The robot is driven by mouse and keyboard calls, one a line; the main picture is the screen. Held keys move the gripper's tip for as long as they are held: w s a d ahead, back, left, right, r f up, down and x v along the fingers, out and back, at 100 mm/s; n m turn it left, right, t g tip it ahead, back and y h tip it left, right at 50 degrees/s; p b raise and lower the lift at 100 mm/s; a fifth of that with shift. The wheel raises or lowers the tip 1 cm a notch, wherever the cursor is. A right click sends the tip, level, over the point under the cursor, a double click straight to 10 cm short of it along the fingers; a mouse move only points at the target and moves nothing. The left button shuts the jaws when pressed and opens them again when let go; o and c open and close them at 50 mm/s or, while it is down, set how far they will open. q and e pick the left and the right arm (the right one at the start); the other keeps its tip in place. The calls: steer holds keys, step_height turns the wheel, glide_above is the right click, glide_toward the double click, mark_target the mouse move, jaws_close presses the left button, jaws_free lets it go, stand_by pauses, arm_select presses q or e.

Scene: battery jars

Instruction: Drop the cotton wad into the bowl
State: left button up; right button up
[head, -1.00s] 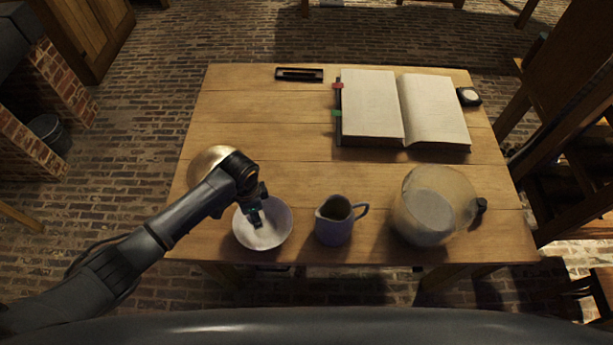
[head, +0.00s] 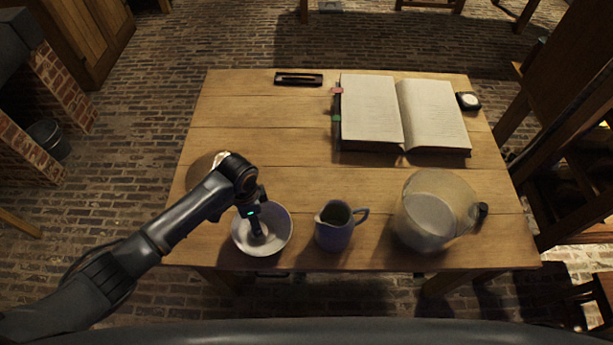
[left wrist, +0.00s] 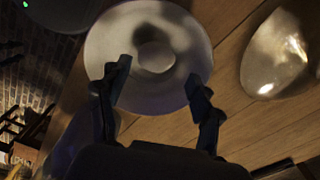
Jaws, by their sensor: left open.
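The bowl (head: 279,229), pale inside, stands near the table's front edge at left. It fills the upper middle of the left wrist view (left wrist: 190,45). A pale round patch (left wrist: 153,56) in the middle of the bowl looks like the cotton wad; its edges are soft and I cannot be sure it is not the bowl's own bottom. My left gripper (head: 257,232) points down over the bowl. In the left wrist view its fingers (left wrist: 155,88) are spread apart with nothing between them. My right gripper is not in view.
A blue-grey jug (head: 334,230) stands close right of the bowl, then a glass jar-like vessel (head: 432,215). A brassy round object (head: 203,167) is partly hidden behind my left arm. An open book (head: 400,110) and a dark tray (head: 298,79) lie farther back. The table's middle (head: 270,150) is clear.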

arm_select(q)
step_height(320, 180, up, 10)
steer(key=shift+r, duration=0.2)
stand_by(0.4)
